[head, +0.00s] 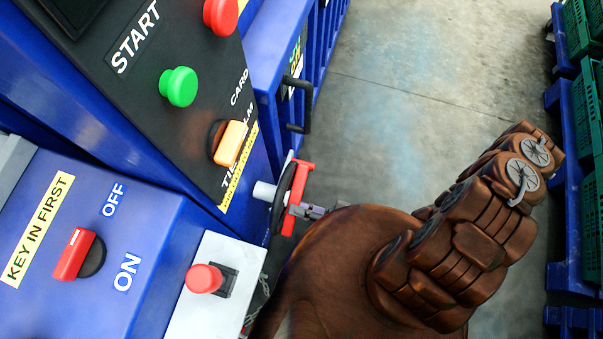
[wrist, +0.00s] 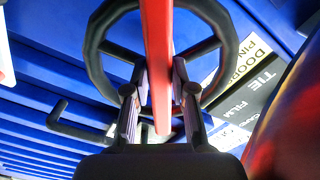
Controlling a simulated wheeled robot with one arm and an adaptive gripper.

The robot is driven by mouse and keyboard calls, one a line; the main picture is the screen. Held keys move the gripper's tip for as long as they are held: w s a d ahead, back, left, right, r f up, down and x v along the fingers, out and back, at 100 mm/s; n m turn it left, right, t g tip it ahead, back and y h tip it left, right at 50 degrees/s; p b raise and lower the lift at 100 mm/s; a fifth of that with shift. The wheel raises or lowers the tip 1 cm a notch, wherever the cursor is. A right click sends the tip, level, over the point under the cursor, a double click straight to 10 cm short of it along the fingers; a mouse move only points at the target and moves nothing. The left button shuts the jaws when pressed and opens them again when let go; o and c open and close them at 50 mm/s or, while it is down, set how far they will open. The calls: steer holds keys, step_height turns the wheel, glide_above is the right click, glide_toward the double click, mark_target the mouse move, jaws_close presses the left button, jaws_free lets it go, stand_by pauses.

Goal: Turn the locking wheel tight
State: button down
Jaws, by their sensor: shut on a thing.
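The locking wheel (head: 279,196) is a dark ring with a red bar (head: 299,198) across its face, on a pale shaft at the side of the blue machine. It is seen edge-on in the head view. In the wrist view the wheel (wrist: 97,62) faces me, with the red bar (wrist: 157,45) running up and down across its middle. My gripper (wrist: 160,88) is shut on the red bar, one finger on each side. In the head view my gripper (head: 312,211) reaches the bar from the right; my arm hides part of the floor behind it.
The black panel has a green START button (head: 178,87), a red button (head: 221,14) and an orange switch (head: 230,143). A red key switch (head: 74,254) and red push button (head: 204,278) sit nearer. A black handle (head: 301,103) juts out. Green crates (head: 586,110) stand right.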

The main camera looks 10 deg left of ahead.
steer(key=shift+f, duration=0.15)
steer(key=c, duration=1)
jaws_free()
steer(key=shift+o, duration=0.2)
